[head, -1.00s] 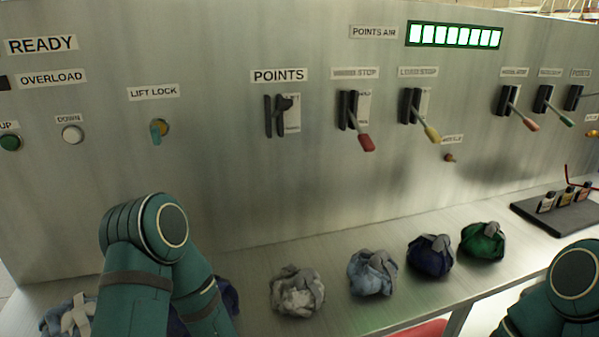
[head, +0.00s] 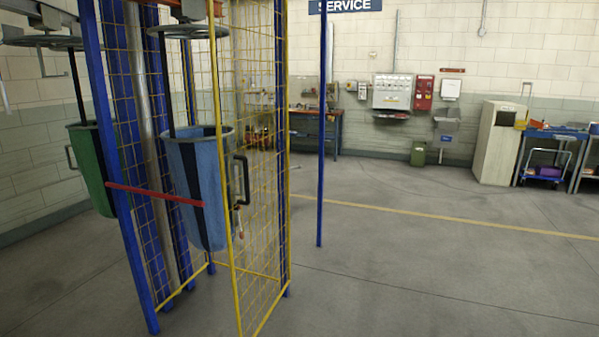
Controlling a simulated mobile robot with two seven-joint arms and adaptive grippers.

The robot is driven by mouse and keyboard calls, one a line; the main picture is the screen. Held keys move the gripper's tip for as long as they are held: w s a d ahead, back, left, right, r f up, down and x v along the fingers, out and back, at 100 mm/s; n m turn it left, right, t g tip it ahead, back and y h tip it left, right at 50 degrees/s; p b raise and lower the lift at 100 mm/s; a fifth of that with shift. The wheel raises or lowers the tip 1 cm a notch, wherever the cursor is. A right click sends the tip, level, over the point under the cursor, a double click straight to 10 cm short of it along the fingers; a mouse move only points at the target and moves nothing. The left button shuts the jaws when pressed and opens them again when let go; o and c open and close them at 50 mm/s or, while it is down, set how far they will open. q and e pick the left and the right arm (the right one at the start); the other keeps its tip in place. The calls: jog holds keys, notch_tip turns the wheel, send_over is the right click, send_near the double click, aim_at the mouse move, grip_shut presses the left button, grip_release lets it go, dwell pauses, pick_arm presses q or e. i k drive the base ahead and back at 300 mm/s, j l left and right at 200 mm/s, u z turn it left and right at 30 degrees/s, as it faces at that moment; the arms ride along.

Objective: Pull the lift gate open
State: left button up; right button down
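The lift cage stands at the left of the head view, with blue posts (head: 118,170) and yellow wire mesh. A tall yellow-framed mesh panel (head: 262,215), which looks like the lift gate, stands upright on its near right side. I cannot tell whether it is open or shut. A black D-shaped handle (head: 243,180) shows by the panel's near edge; it may belong to the blue bag behind. A red bar (head: 155,194) crosses the cage's front at mid height. Neither of my grippers is in view.
Open grey floor (head: 420,270) lies to the right. A workbench, wall boxes and a cabinet (head: 497,145) are at the back.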

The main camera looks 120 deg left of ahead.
aim_at(212, 52)
jog(key=u, duration=4.2)
